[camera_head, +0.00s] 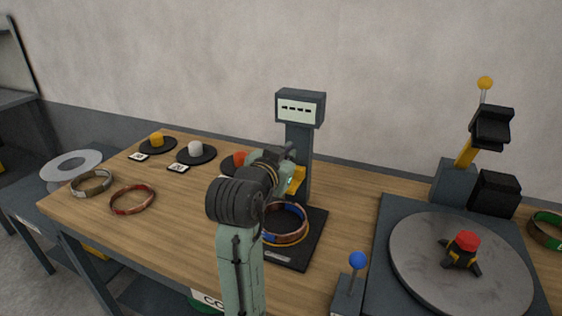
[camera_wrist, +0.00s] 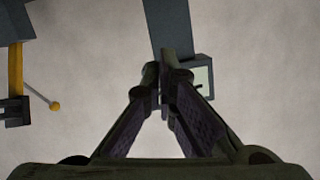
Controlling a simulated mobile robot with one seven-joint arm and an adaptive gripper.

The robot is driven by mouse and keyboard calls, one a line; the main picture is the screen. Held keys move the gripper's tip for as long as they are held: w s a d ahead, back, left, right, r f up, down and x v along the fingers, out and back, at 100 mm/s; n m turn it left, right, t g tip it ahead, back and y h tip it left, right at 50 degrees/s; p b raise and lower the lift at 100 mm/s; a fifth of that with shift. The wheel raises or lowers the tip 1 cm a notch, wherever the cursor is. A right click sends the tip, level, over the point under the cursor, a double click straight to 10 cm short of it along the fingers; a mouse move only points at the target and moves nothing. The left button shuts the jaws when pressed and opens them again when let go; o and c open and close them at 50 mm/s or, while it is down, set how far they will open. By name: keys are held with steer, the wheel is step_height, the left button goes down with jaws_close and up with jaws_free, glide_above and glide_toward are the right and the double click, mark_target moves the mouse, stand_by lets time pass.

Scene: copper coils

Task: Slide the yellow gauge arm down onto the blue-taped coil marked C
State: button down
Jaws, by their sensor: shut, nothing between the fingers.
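The gauge stand (camera_head: 298,140) is a dark post with a white dashed display at its top. Its yellow gauge arm (camera_head: 297,181) shows in part beside the post, partly hidden behind my gripper. A copper coil with blue tape (camera_head: 290,237) lies on the stand's dark base (camera_head: 314,232), below the yellow arm. I cannot read a letter C on it. My gripper (camera_head: 290,152) is shut and empty, in front of the post in the head view. In the wrist view the fingertips (camera_wrist: 163,78) meet, with the post (camera_wrist: 170,28) and display housing (camera_wrist: 203,78) behind them.
Two loose coils, one pale-taped (camera_head: 91,183) and one red-taped (camera_head: 132,199), lie at the table's left. Black discs with coloured pieces (camera_head: 196,152) stand behind. A turntable (camera_head: 420,268), a blue-knobbed lever (camera_head: 358,261) and a yellow-knobbed machine (camera_head: 465,153) are at right.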

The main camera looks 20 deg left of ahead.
steer(key=w+f+b, duration=0.2)
steer(key=f, duration=0.1)
steer(key=w+f+b, duration=0.1)
steer(key=shift+w+a+f+b, duration=0.25)
steer(key=shift+a+f+b, duration=0.1)
steer(key=shift+a+b, duration=0.05)
